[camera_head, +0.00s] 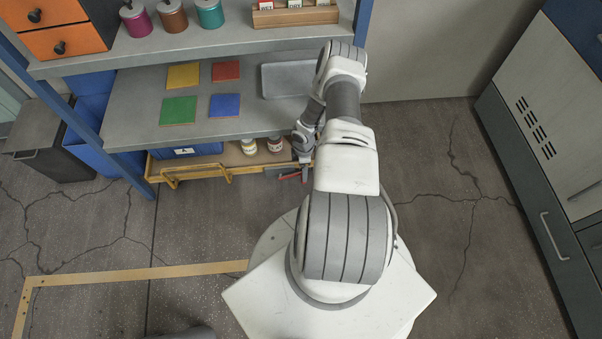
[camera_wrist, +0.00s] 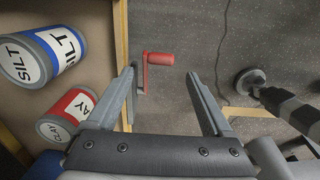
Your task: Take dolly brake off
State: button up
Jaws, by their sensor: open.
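The dolly (camera_head: 215,170) is a low wooden platform with a yellow rail, partly under the bench. Its wooden edge runs down the wrist view (camera_wrist: 121,40). A brake lever with a red grip (camera_wrist: 160,58) sticks out beside that edge on a grey bracket; its red shows small in the head view (camera_head: 291,176). My gripper (camera_wrist: 160,76) is open and empty. In the wrist view the red grip appears between and beyond the fingertips, with the left finger close to the bracket. I cannot tell whether they touch. In the head view my gripper (camera_head: 303,170) is low at the dolly's right end.
Cans marked SILT (camera_wrist: 42,54) and CLAY (camera_wrist: 66,116) stand on the dolly, near my left finger. A blue box (camera_head: 187,151) is also there. The bench shelf (camera_head: 140,100) with coloured tiles and a grey tray (camera_head: 288,80) overhangs. Cracked floor lies open to the right.

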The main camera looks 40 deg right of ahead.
notch_tip(320, 180, down, 6)
jog(key=shift+s+f+b, duration=0.1)
jog(key=shift+f+b, duration=0.1)
jog(key=shift+b, duration=1)
jog(key=shift+c, duration=0.2)
jog(key=c, duration=1.2)
jog(key=shift+s+a, duration=0.1)
grip_shut()
